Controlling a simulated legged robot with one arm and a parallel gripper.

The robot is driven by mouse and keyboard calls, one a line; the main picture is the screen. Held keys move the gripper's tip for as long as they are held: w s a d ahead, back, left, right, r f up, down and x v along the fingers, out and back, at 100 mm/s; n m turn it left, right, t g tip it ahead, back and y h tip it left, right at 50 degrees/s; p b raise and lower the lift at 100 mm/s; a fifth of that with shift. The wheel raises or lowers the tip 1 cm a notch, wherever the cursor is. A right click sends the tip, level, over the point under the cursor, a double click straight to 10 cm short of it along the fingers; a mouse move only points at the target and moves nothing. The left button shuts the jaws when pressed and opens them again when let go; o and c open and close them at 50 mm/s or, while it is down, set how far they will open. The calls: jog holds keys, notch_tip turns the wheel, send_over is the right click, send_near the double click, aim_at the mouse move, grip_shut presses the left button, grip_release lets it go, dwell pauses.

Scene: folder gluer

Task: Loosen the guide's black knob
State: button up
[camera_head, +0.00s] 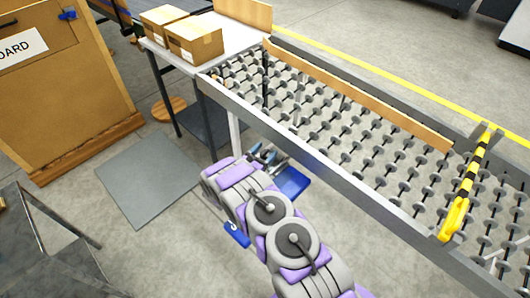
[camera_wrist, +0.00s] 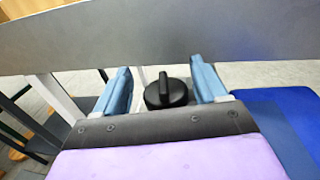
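The black knob (camera_wrist: 166,93) shows in the wrist view as a round body with a raised bar grip on top. It lies between the two blue fingers of my gripper (camera_wrist: 160,78), below a grey rail. The fingers are open, with visible gaps to the knob on both sides; how deep the knob sits between them I cannot tell. In the head view my gripper (camera_head: 266,155) is beside the near side rail of the roller conveyor, and I cannot make out the knob there. A long wooden guide board (camera_head: 360,92) runs along the conveyor's far side.
The grey near rail (camera_head: 330,165) is close in front of my gripper. A blue panel (camera_head: 292,183) is just right of it. Cartons (camera_head: 194,40) stand on the end table. Floor at left holds a grey mat (camera_head: 148,180).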

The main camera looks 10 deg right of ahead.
jog(key=shift+s, duration=0.1)
jog(key=p+v, duration=0.2)
jog(key=v, duration=1.5)
jog(key=shift+a+p, duration=0.2)
jog(key=shift+p, duration=0.15)
jog(key=shift+o, duration=0.2)
